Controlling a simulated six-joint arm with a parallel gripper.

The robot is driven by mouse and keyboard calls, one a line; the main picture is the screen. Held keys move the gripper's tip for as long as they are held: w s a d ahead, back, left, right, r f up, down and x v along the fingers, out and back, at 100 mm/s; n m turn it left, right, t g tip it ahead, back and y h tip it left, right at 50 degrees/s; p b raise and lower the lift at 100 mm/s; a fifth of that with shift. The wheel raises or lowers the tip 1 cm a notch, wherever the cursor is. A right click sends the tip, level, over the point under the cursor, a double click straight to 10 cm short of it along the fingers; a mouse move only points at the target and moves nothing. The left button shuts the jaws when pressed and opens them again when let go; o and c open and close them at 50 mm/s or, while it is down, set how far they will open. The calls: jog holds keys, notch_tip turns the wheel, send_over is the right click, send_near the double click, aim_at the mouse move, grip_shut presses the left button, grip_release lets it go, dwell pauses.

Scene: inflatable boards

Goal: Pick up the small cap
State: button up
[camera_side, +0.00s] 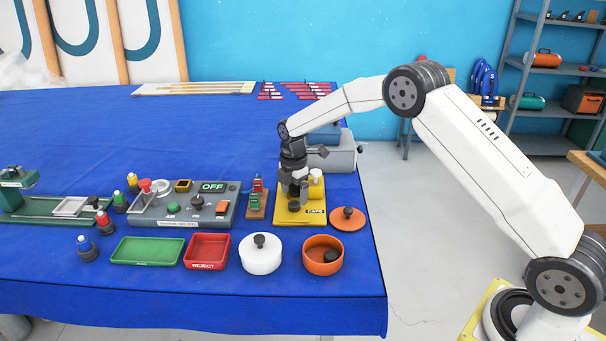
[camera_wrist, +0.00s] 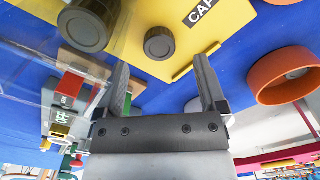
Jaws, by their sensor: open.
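The small cap (camera_wrist: 159,43) is dark, round and ridged, and lies on the yellow plate (camera_wrist: 215,28) beside its CAPS label. In the wrist view it lies just beyond the gap between my fingertips. A larger dark cap (camera_wrist: 88,25) is to its left. My gripper (camera_wrist: 161,64) is open with nothing between its fingers. In the side view my gripper (camera_side: 297,192) is low over the yellow plate (camera_side: 287,219), and a dark cap (camera_side: 294,206) shows just below it. Any contact cannot be told.
An orange lid (camera_side: 347,218), an orange pot (camera_side: 323,262) and a white pot (camera_side: 260,260) are in front. A red-and-green block stand (camera_side: 256,206) and the control panel (camera_side: 180,215) are left.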

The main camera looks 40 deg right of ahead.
aim_at(294, 204)
jog(key=shift+f, duration=1.7)
grip_shut()
